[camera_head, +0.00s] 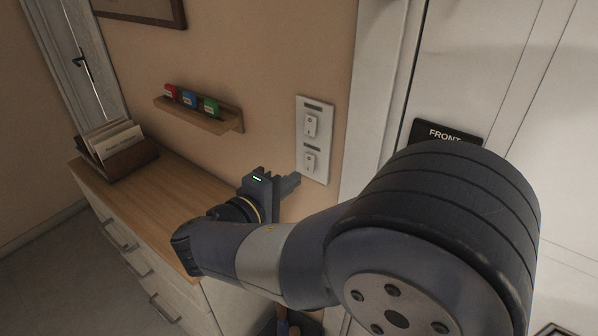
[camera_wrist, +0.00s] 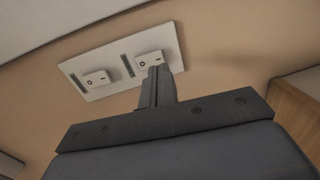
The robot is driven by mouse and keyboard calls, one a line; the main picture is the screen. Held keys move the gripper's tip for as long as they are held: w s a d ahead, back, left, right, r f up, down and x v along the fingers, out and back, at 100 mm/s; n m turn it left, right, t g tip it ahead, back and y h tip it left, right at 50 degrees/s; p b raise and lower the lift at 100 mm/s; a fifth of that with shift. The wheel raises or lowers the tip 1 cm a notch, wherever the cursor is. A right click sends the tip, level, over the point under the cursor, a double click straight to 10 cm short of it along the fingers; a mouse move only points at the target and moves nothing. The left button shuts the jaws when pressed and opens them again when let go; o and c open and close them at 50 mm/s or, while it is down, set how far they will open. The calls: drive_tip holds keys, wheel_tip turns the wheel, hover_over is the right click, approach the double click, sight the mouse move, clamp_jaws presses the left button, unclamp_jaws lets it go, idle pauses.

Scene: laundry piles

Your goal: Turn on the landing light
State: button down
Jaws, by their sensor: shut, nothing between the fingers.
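A white switch plate (camera_head: 327,108) is on the tan wall beside the door frame. It carries an upper rocker switch (camera_head: 311,125) and a lower rocker switch (camera_head: 309,160), each with a small dark label too small to read. My gripper (camera_head: 294,182) is shut and empty, just left of and slightly below the lower switch in the head view. In the wrist view the plate (camera_wrist: 96,72) runs diagonally. The closed fingertips (camera_wrist: 156,72) overlap the edge of the right-hand switch (camera_wrist: 149,58); I cannot tell if they touch it. The left-hand switch (camera_wrist: 97,79) is clear.
A wooden-topped drawer cabinet (camera_head: 165,197) stands below, with a letter holder (camera_head: 130,158) on it. A small wall shelf (camera_head: 203,116) holds red, blue and green items. A white door (camera_head: 470,65) with a "FRONT" sign (camera_head: 445,133) is to the right, partly hidden by my arm.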

sight(308, 171)
drive_tip(key=shift+x, duration=1.55)
drive_tip(key=shift+w+d+f+b, duration=0.1)
drive_tip(key=shift+w+f+b, duration=0.1)
drive_tip(key=shift+b, duration=0.1)
drive_tip(key=shift+r, duration=0.2)
drive_tip(key=shift+f, duration=0.1)
